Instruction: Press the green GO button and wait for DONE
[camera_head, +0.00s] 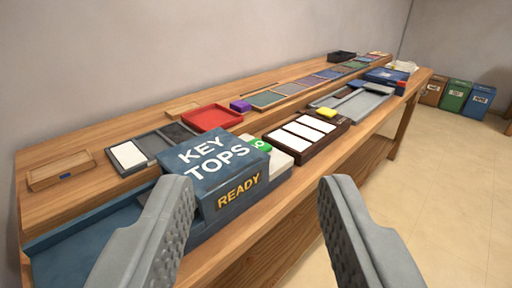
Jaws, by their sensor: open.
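The green GO button (261,145) sits on a pale housing (284,155) just right of the blue KEY TOPS machine (212,168). Its left part is hidden behind the machine, so only an "O" shows. The machine's front sign (239,191) reads READY in yellow. My gripper (256,182) is open and empty. Its two grey fingers stand in the near foreground, the left one overlapping the machine's left side in the picture and the right one over the bench's front edge and floor. The button shows between and beyond the fingertips, apart from them.
Right of the button, a dark rack (337,129) holds several white key tops, with a yellow block (326,113) by it. A red tray (212,117) and a purple block (240,106) lie behind. Coloured bins (455,96) stand far right. The floor (440,170) at right is clear.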

